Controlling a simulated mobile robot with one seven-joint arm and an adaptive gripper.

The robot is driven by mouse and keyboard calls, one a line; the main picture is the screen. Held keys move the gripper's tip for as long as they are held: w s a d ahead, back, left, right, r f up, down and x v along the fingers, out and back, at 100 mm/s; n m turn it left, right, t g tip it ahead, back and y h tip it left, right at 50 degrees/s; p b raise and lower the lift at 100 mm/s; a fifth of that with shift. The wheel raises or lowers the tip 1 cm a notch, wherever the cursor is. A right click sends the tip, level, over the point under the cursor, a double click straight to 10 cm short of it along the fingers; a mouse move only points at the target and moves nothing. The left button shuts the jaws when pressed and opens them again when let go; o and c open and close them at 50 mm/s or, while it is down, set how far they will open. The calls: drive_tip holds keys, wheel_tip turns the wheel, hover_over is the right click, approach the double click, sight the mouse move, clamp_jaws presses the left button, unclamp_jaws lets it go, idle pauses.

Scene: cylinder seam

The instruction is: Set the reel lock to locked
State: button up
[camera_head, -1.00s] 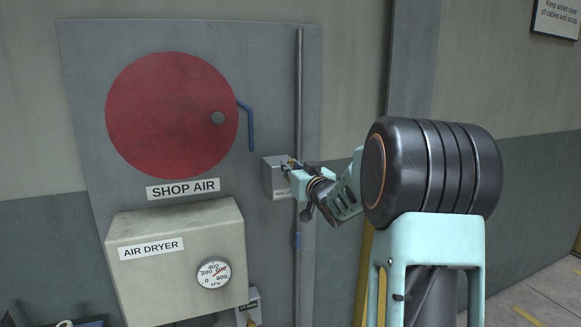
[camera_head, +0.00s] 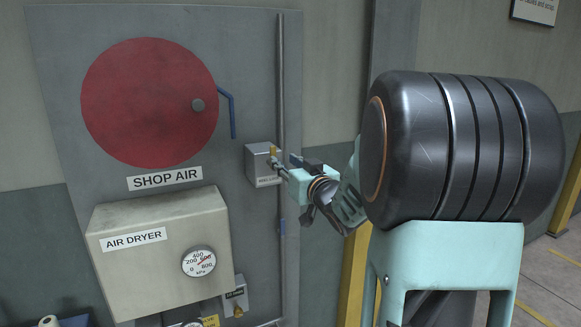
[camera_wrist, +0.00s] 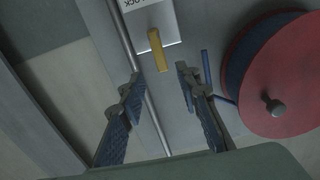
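The reel lock is a small grey box (camera_head: 259,166) on the wall panel, with a partly hidden label on its front. Its yellow lever (camera_head: 273,153) shows near the box's top. In the wrist view the lever (camera_wrist: 157,49) stands out from the box face (camera_wrist: 150,18), just beyond the gap between my fingertips. My gripper (camera_wrist: 159,79) is open, one finger each side of the lever's line, and appears apart from it. In the head view my gripper (camera_head: 283,167) is just right of the box, its fingers partly hiding the box's right side.
A red hose reel (camera_head: 150,100) with a blue bent bar (camera_head: 232,110) is up and left of the box. A vertical pipe (camera_head: 281,80) runs close by the box. The air dryer (camera_head: 160,255) with its gauge (camera_head: 199,261) juts out below left.

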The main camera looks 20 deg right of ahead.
drive_tip(key=shift+s, duration=1.5)
